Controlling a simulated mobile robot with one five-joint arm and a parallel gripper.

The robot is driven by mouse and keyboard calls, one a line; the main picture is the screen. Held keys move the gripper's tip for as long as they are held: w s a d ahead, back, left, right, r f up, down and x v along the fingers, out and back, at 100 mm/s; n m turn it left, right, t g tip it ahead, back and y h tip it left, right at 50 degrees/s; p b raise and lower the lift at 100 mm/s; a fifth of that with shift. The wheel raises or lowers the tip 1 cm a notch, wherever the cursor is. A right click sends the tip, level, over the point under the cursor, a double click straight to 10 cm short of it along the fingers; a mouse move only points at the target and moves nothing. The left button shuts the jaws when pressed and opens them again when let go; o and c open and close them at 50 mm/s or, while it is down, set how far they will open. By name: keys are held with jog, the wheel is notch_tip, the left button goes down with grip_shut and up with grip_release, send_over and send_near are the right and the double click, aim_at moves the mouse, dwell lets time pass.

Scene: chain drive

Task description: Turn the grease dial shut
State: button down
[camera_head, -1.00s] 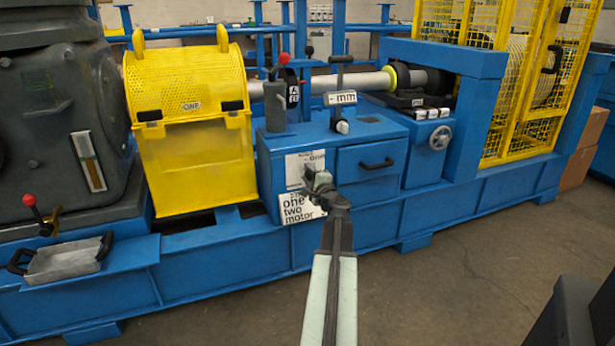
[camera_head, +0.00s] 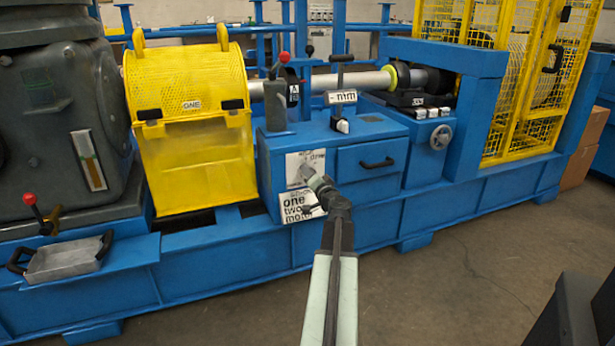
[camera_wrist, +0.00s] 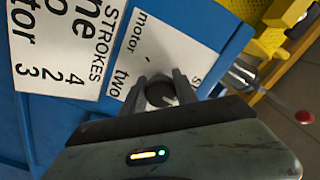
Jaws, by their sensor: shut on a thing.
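The grease dial (camera_wrist: 160,92) is a dark round knob on a small white plate (camera_wrist: 200,62) with the words "motor" and "two". In the head view the plate (camera_head: 294,164) is on the front of the blue cabinet, and my gripper mostly hides the dial. My gripper (camera_head: 309,174) reaches up to the plate from below right. In the wrist view my gripper's two fingers (camera_wrist: 161,90) stand on either side of the dial, shut on it. The dial's pointer or mark cannot be made out.
A "STROKES" label (camera_wrist: 65,40) is just below the plate. The cabinet (camera_head: 375,142) has a drawer with a black handle (camera_head: 378,163) to the right. A lever with an "mm" tag (camera_head: 341,97) stands on top. A yellow guard (camera_head: 200,165) is to the left. Floor in front is clear.

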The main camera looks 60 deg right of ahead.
jog(key=shift+w+n, duration=0.15)
jog(key=shift+n, duration=0.55)
jog(key=c, duration=0.9)
grip_release()
jog(key=shift+c, duration=0.2)
jog(key=v, duration=0.8)
jog(key=shift+w, duration=0.1)
